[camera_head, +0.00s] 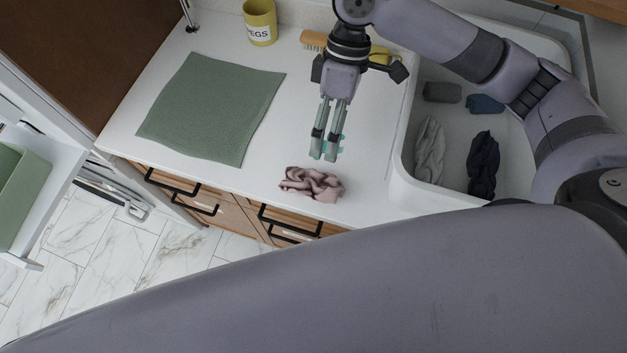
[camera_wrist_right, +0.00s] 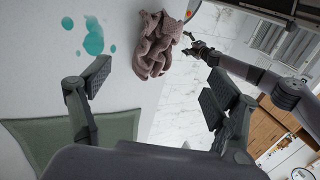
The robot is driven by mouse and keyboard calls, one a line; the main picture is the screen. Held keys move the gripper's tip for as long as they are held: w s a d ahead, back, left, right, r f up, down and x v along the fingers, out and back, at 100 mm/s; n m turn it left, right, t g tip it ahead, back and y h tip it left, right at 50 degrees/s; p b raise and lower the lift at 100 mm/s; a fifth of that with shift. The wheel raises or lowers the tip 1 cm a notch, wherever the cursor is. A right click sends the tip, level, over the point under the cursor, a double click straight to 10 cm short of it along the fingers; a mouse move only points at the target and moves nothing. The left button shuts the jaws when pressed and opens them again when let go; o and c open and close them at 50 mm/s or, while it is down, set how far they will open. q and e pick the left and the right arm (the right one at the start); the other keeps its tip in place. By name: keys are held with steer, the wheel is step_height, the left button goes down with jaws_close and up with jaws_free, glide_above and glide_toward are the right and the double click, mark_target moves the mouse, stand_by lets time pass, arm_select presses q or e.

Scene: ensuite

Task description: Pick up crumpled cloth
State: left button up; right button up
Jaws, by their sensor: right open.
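The crumpled pink cloth (camera_head: 312,184) lies bunched on the white counter near its front edge. In the right wrist view the cloth (camera_wrist_right: 157,44) lies beyond the fingertips, near the counter edge. My right gripper (camera_head: 327,156) points down just behind the cloth, apart from it. In the right wrist view its fingers (camera_wrist_right: 162,86) are spread with nothing between them. My left gripper (camera_wrist_right: 203,51) seems to show small at the end of another arm, beyond the counter edge; its jaws are too small to read.
A green mat (camera_head: 212,108) lies left on the counter. A yellow pegs pot (camera_head: 260,22) and a brush (camera_head: 314,39) stand behind. A white basin (camera_head: 404,160) with several dark and grey cloths is at right. Teal blotches (camera_wrist_right: 93,38) mark the counter near the cloth.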

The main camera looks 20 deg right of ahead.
glide_above(319, 178)
steer(key=w+d, duration=0.1)
steer(key=d, duration=0.1)
step_height(319, 178, down, 6)
steer(key=shift+w+a+r+p, duration=0.1)
steer(key=shift+w+p, duration=0.05)
steer(key=shift+p, duration=0.3)
steer(key=x, duration=0.1)
steer(key=p+x, duration=0.1)
steer(key=x, duration=0.2)
steer(key=shift+w+a+p, duration=0.25)
steer(key=shift+w+p, duration=0.05)
steer(key=shift+p, duration=0.05)
steer(key=shift+x, duration=0.75)
steer(key=shift+w, duration=0.1)
steer(key=shift+c, duration=0.3)
steer(key=c, duration=1.2)
